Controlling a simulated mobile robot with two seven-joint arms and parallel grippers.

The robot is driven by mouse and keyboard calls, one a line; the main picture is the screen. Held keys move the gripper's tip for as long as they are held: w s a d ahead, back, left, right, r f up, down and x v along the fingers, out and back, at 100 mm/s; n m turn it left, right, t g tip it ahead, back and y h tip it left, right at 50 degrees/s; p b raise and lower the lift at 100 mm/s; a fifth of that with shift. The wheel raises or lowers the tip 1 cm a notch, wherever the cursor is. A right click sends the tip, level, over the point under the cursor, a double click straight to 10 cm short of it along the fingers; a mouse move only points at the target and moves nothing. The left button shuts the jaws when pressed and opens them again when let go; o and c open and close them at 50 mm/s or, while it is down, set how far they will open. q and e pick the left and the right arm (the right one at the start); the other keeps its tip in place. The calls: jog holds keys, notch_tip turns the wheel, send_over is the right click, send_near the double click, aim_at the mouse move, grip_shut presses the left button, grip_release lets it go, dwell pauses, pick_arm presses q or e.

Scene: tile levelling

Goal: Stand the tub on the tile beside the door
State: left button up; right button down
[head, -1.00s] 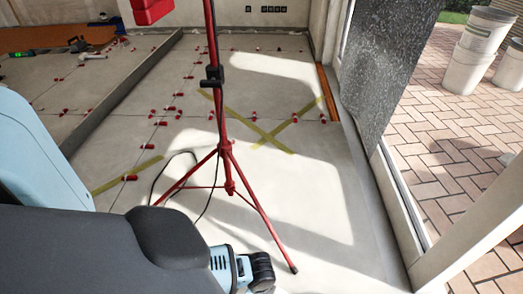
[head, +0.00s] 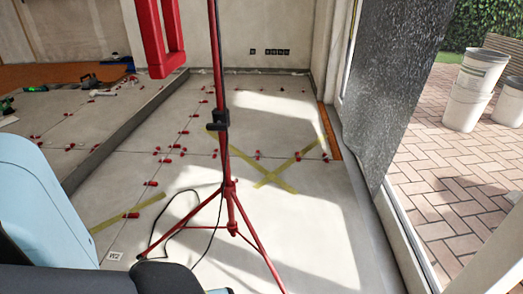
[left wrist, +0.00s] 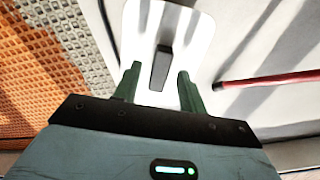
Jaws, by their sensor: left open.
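My left gripper (left wrist: 158,88) shows in the left wrist view, with its two green fingers apart. Between and beyond them is a white rounded piece (left wrist: 200,35) with a dark bar on it; I cannot tell whether it is the tub. No contact with the fingers is visible. In the head view, white buckets (head: 470,85) stand outside on the paving. The grey tiled floor (head: 318,215) lies inside the doorway, next to a speckled dark door panel (head: 392,85). A yellow tape cross (head: 285,184) marks the floor near it. My right gripper is not in view.
A red tripod (head: 229,190) with a red frame (head: 158,45) above and a trailing black cable stands mid-floor. Several red levelling clips (head: 150,183) line the joints. Tools lie at the left, beyond a low step (head: 120,137). Sunlit floor right of the tripod looks clear.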

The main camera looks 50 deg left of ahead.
pick_arm(q)
notch_tip(320, 180, up, 11)
jog(key=p, duration=0.5)
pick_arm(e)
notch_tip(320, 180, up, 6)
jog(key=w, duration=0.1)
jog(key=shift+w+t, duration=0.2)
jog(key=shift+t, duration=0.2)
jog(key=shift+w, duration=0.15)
